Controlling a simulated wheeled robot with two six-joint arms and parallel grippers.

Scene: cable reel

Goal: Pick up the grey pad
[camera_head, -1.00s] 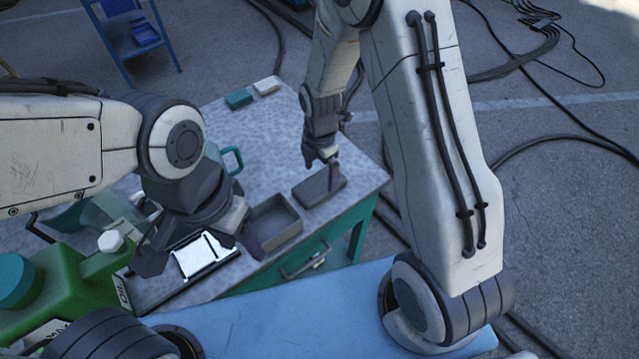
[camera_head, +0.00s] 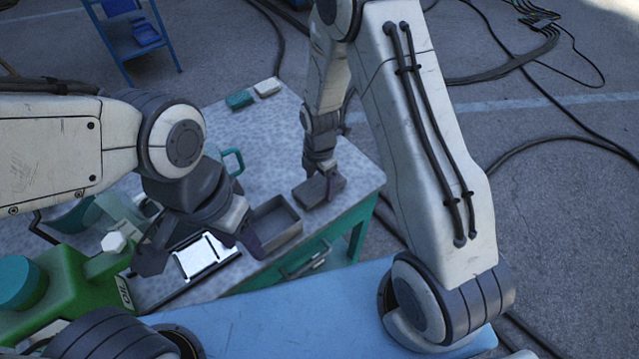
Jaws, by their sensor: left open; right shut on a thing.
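The grey pad (camera_head: 306,194), a flat dark grey rectangular piece, is at the table's right end, beside an open grey tray (camera_head: 278,240). My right gripper (camera_head: 320,184) reaches down from above and is shut on the pad, with one finger showing against its near side. I cannot tell whether the pad is clear of the table top. My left gripper (camera_head: 203,250) is open, its fingers spread above a black and white flat item (camera_head: 206,257) at the table's front edge.
A teal block (camera_head: 239,100) and a white block (camera_head: 267,88) lie at the table's back edge. The speckled table top (camera_head: 265,140) is clear in the middle.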

